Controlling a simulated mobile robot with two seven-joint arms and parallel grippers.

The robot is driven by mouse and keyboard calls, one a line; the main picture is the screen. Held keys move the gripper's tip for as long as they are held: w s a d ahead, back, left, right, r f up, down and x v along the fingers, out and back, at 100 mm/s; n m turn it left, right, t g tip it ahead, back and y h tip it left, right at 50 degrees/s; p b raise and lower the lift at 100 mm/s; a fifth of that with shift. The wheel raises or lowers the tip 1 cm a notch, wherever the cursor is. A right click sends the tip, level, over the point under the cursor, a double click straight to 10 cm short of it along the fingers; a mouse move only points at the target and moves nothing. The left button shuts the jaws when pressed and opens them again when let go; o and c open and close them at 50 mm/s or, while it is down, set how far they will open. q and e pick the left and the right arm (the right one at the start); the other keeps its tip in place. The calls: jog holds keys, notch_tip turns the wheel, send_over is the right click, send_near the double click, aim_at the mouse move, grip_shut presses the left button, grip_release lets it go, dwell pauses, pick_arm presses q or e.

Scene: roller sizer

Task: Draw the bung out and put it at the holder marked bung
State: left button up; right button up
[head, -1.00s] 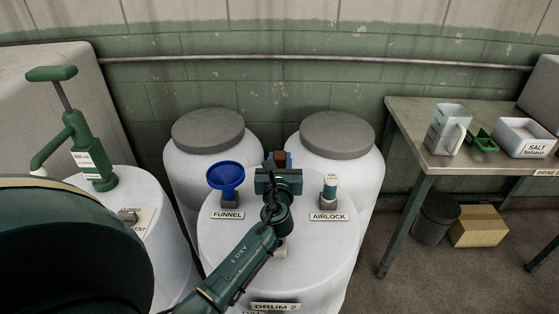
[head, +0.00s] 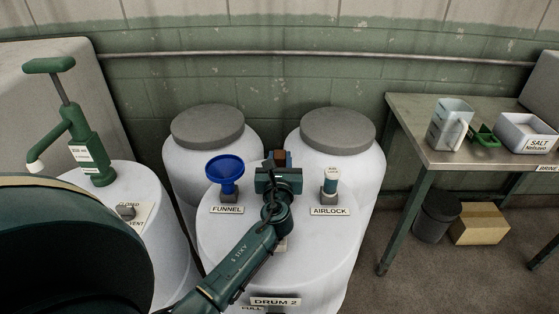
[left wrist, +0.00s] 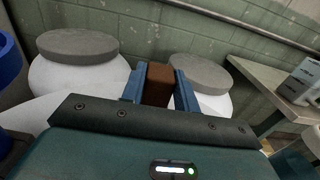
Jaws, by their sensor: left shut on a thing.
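My left gripper (head: 279,160) is above the top of the white drum labelled DRUM 2 (head: 320,262). It is shut on a brown block-like piece, the bung (head: 281,155), which is clear of the drum top. In the left wrist view the bung (left wrist: 159,84) sits between the two blue fingers. My left arm hides the middle of the drum top; a small pale piece (head: 283,244) shows beside the arm there. I cannot read a holder marked bung in any view. My right gripper is not in view.
On the drum top, a blue funnel (head: 225,168) stands left of my gripper and an airlock (head: 330,182) stands right of it. Two grey-lidded drums stand behind. A green hand pump (head: 85,140) is at left. A metal table (head: 420,156) with a jug is at right.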

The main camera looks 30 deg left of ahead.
pick_arm(q)
jog(key=shift+f, duration=0.3)
